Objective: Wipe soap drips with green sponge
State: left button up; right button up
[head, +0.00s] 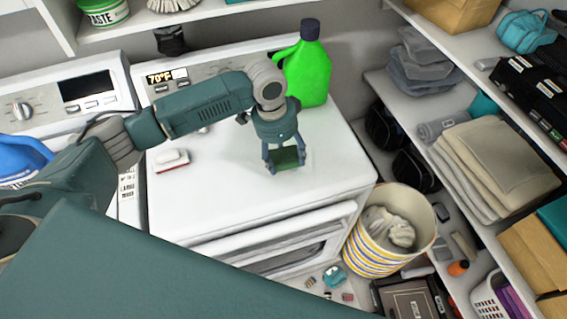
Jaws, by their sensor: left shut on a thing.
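My left gripper (284,155) points down over the white top of the right-hand machine (235,190). It is shut on the green sponge (287,158). The sponge is at or just above the surface; I cannot tell whether it touches. A bright green bottle with a dark cap (308,70) stands upright behind the gripper, at the back right of the machine top. I cannot make out any soap drips on the white surface. My right gripper is not in view.
A red and white brush-like item (172,159) lies on the machine top to the left. A striped basket with cloths (367,246) stands on the floor at right. Shelves with folded towels (495,168) line the right side. The machine top's front is clear.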

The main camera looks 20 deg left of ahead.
pick_arm(q)
notch_tip(320, 180, up, 2)
jog(key=shift+a+r, duration=0.1)
jog(key=shift+r, duration=0.15)
jog(key=shift+s+r, duration=0.1)
jog(key=shift+r, duration=0.4)
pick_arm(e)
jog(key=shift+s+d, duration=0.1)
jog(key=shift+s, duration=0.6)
